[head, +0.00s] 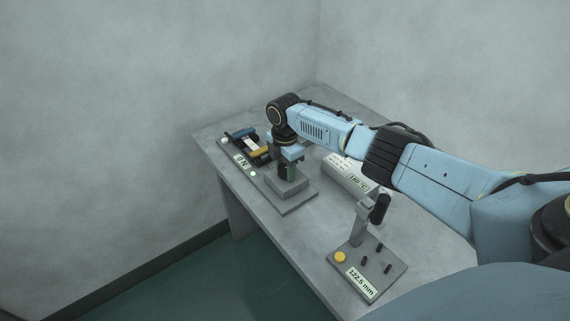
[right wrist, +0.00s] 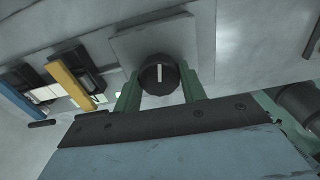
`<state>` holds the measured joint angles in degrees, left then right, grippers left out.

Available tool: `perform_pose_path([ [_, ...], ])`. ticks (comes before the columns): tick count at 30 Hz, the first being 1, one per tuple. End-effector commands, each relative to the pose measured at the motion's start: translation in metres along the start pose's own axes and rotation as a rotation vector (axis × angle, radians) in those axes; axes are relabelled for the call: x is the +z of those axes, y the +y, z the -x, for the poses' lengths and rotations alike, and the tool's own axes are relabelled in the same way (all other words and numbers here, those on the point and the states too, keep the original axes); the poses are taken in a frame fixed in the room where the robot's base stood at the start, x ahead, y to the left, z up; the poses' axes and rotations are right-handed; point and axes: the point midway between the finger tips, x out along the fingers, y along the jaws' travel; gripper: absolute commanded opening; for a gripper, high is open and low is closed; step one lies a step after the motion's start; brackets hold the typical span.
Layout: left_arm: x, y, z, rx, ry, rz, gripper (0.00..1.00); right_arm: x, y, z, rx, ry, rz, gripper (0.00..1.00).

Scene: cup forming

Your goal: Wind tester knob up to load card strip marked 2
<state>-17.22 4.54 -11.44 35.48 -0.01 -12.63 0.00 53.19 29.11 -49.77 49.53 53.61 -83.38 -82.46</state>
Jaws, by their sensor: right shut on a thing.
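The tester knob (right wrist: 158,74) is black and round with a white pointer line, on a light square plate in the right wrist view. My right gripper (right wrist: 160,86) has its two green fingers at either side of the knob and is shut on it. In the head view my right gripper (head: 288,168) points down over a grey block (head: 290,187) on a plate, hiding most of the knob. The tester display (head: 242,160) reads 0 N. A card strip marked 2 cannot be made out. My left gripper is not in view.
Blue (head: 243,132) and yellow (head: 258,153) bars lie over a dark fixture left of my gripper. A grey box (head: 345,174) reads 180 °C. A gauge plate (head: 385,268) with a black-handled lever, yellow button and 122.5 mm display stands at the table's near end.

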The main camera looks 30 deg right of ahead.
Motion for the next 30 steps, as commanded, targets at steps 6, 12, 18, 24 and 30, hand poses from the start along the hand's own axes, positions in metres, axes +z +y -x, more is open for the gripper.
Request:
perform_pose_path([
  [6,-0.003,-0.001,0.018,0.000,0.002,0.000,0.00,0.000,0.000,0.003,-0.003,0.001,-0.206,0.18],
  [12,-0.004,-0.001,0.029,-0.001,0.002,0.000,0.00,0.000,0.000,0.003,-0.002,0.001,-0.397,0.18],
  [18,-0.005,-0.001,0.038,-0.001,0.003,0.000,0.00,0.000,0.001,0.002,-0.002,0.001,-0.587,0.18],
  [24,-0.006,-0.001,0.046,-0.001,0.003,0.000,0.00,0.000,0.001,0.002,-0.002,0.000,-0.777,0.18],
  [30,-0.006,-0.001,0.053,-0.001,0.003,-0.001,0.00,0.001,0.001,0.002,-0.002,0.000,-0.966,0.18],
])
